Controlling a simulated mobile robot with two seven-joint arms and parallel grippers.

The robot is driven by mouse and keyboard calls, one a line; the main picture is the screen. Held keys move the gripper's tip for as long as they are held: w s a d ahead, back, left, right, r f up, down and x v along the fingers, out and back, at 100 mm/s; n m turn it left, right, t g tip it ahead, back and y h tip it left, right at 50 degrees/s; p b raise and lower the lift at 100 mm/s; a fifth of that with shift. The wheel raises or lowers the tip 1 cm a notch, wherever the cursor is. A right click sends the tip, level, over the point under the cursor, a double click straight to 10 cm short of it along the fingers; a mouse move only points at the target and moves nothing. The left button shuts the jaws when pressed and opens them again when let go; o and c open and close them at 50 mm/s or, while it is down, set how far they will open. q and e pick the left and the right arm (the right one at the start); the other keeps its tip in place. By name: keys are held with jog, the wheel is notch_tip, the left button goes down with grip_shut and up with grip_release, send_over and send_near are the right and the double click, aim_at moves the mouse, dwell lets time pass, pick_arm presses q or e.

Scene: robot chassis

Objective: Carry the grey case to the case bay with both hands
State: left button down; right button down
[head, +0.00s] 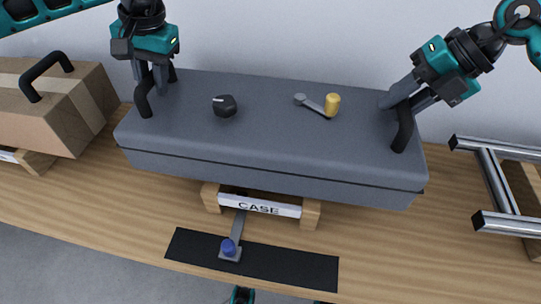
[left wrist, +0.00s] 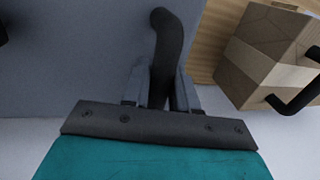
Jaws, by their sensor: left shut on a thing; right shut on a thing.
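The grey case (head: 270,155) is a long box with a black handle at each end of its top. It hangs over or rests on a wooden stand (head: 311,213) with a white CASE label (head: 259,207); I cannot tell whether it touches. My left gripper (head: 151,80) is shut on the case's left black handle (head: 144,104), which also shows between the fingers in the left wrist view (left wrist: 168,60). My right gripper (head: 399,98) is shut on the right black handle (head: 404,132). A dark knob (head: 225,106) and a yellow-capped lever (head: 332,104) lie on the case's top.
A brown box with a black handle (head: 80,95) stands close to the case's left end. Metal rails (head: 498,180) stand to the right. A black strip (head: 290,266) and a blue-capped lever (head: 229,249) lie in front on the wooden table (head: 400,250). A pale wall is behind.

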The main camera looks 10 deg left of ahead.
pick_arm(q)
jog(key=shift+f+b, duration=0.65)
jog(key=shift+b, duration=0.05)
pick_arm(e)
jog(key=shift+f, duration=0.65)
pick_arm(q)
jog(key=c, duration=1.3)
grip_release()
jog(key=shift+f, duration=0.15)
pick_arm(e)
jog(key=c, duration=1.3)
grip_release()
jog(key=shift+f, duration=0.2)
pick_arm(q)
jog(key=o, duration=0.4)
pick_arm(e)
jog(key=o, duration=0.4)
jog(key=shift+r, duration=0.1)
